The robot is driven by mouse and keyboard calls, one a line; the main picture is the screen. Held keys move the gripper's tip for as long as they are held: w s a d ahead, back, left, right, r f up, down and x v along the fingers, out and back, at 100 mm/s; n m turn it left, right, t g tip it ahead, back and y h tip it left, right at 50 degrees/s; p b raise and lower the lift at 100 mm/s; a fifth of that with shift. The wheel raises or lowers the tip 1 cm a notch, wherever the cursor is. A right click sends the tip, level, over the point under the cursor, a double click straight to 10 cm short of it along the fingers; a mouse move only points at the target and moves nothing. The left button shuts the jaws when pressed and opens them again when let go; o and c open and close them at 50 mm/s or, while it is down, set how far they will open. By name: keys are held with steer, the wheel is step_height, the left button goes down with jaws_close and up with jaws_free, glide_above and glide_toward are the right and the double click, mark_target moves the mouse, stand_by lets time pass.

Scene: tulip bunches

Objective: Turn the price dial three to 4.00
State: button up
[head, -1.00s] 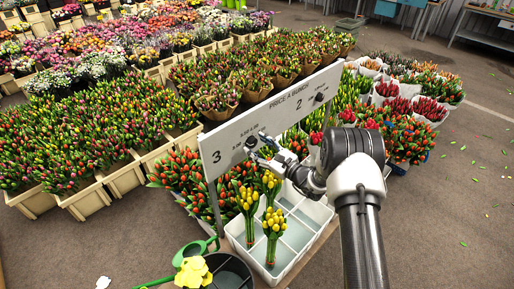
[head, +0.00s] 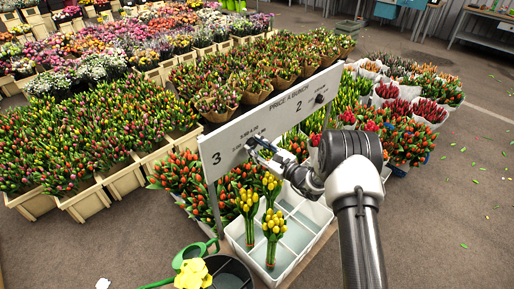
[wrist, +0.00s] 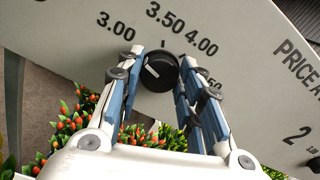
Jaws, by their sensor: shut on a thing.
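The price board (head: 275,115) carries dial three, a round black knob (head: 251,142), beside the number 3. In the wrist view dial three (wrist: 160,72) shows a white pointer mark on its left part, tilted up-left toward the 3.00 side. Printed 3.00, 3.50 and 4.00 arc above it; a fourth label is partly hidden by the right finger. My gripper (head: 257,148) is at the board; in the wrist view its two fingers (wrist: 161,82) stand on either side of the knob, shut on it.
A second dial (head: 319,98) sits farther right on the board, by the number 2. Below my gripper is a white divided crate (head: 312,222) with yellow tulip bunches (head: 273,235). A green watering can (head: 190,252) and dark bucket (head: 232,272) stand at the front.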

steer(key=shift+m, duration=0.4)
steer(key=shift+c, duration=0.4)
steer(key=m, duration=0.3)
steer(key=shift+m+b, duration=0.3)
steer(key=shift+m, duration=0.1)
steer(key=m, duration=0.5)
steer(key=shift+w, duration=0.1)
steer(key=m, duration=0.5)
steer(key=shift+m+p, duration=0.35)
steer(key=shift+m, duration=0.05)
steer(key=m, duration=0.4)
steer(key=shift+d+p, duration=0.1)
steer(key=shift+p, duration=0.2)
steer(key=shift+m, duration=0.3)
steer(key=o, duration=1.1)
steer(key=shift+c, duration=0.2)
steer(key=shift+f, duration=0.1)
